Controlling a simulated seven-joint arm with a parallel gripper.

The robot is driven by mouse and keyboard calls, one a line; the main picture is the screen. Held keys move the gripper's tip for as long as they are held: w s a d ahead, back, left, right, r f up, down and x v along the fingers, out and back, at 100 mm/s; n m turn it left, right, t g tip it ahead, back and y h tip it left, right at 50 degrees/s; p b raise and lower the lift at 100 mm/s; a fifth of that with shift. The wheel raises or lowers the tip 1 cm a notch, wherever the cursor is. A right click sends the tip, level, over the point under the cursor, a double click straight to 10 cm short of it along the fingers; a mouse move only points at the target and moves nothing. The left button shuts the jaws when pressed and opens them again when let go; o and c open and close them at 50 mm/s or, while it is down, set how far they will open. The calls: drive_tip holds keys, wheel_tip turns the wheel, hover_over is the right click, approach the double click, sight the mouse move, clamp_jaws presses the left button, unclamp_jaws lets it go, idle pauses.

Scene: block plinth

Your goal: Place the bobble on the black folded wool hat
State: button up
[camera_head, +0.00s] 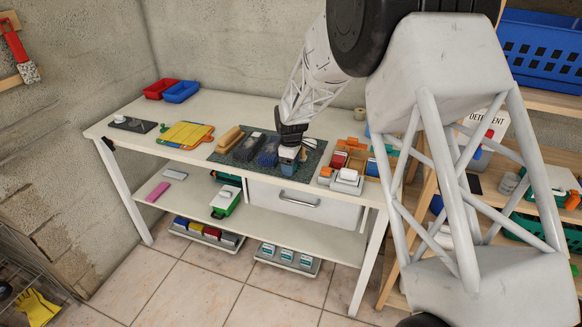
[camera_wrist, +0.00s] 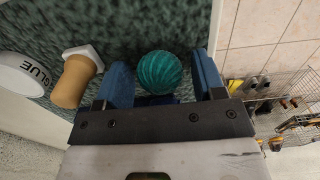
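The bobble is a teal ribbed ball (camera_wrist: 158,73) in the wrist view. It lies between the two blue fingers of my gripper (camera_wrist: 164,85), with a visible gap on the right side. The gripper is open, pointing down over the right part of the dark green mat, and also shows in the head view (camera_head: 288,163). The bobble cannot be made out in the head view. The black folded wool hat (camera_head: 249,147) appears as a dark folded shape on the mat, left of my gripper. It is not in the wrist view.
A tan folded item (camera_head: 229,138) and a blue one (camera_head: 267,153) flank the black hat on the mat (camera_head: 222,159). A tan-and-white object (camera_wrist: 76,80) and a glue container (camera_wrist: 22,75) are left in the wrist view.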

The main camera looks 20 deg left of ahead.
drive_tip(key=c, duration=0.8)
drive_tip(key=shift+r, duration=0.1)
drive_tip(key=shift+r, duration=0.65)
wheel_tip(320, 180, up, 2)
drive_tip(key=shift+r, duration=0.1)
drive_tip(key=s+d, duration=0.2)
drive_tip(key=s, duration=0.2)
drive_tip(key=s+d+r, duration=0.1)
drive_tip(key=s+d, duration=0.2)
drive_tip(key=s, duration=0.2)
drive_tip(key=s+d, duration=0.3)
drive_tip(key=s, duration=0.1)
drive_tip(key=shift+s+d+r, duration=0.15)
drive_tip(key=shift+s+d, duration=0.05)
drive_tip(key=shift+s, duration=0.1)
